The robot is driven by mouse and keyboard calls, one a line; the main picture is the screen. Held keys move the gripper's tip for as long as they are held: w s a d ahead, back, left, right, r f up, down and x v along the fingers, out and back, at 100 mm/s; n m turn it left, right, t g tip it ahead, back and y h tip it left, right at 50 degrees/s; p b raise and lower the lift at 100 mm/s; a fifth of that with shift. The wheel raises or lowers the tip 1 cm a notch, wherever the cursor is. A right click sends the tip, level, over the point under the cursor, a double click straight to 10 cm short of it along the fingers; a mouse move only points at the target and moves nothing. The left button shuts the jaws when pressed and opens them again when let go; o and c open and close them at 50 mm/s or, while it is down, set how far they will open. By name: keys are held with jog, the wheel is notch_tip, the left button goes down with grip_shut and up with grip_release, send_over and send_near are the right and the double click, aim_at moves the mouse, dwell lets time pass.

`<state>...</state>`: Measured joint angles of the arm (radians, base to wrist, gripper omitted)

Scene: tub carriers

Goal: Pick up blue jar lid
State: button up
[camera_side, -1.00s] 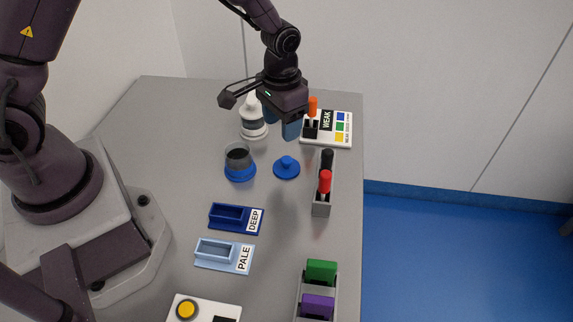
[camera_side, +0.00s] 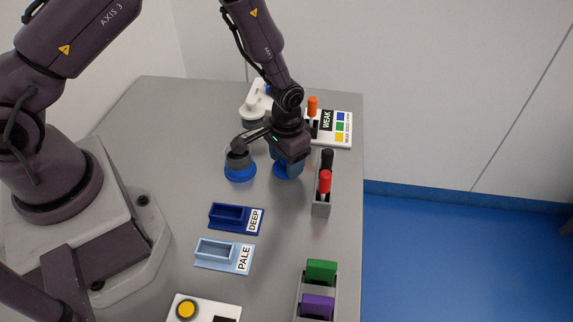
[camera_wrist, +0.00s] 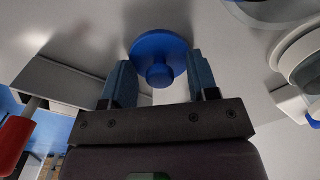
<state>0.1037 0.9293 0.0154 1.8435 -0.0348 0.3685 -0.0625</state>
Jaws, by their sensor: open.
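The blue jar lid (camera_wrist: 160,52) lies on the grey table with its round knob toward my gripper. In the wrist view it sits between and just beyond my fingertips. In the side view only part of the lid (camera_side: 282,174) shows under my gripper (camera_side: 288,170), which hides the rest. My gripper (camera_wrist: 158,75) is open, its two blue fingers on either side of the knob. I see no contact between fingers and knob.
A jar with a blue base (camera_side: 240,172) stands close left of the lid. A grey holder (camera_side: 321,205) with red and black markers is close on the right. Blue DEEP (camera_side: 236,218) and PALE (camera_side: 224,256) trays lie in front. A white WEAK board (camera_side: 335,136) is behind.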

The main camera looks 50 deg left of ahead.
jog(key=shift+c, duration=0.4)
jog(key=c, duration=0.9)
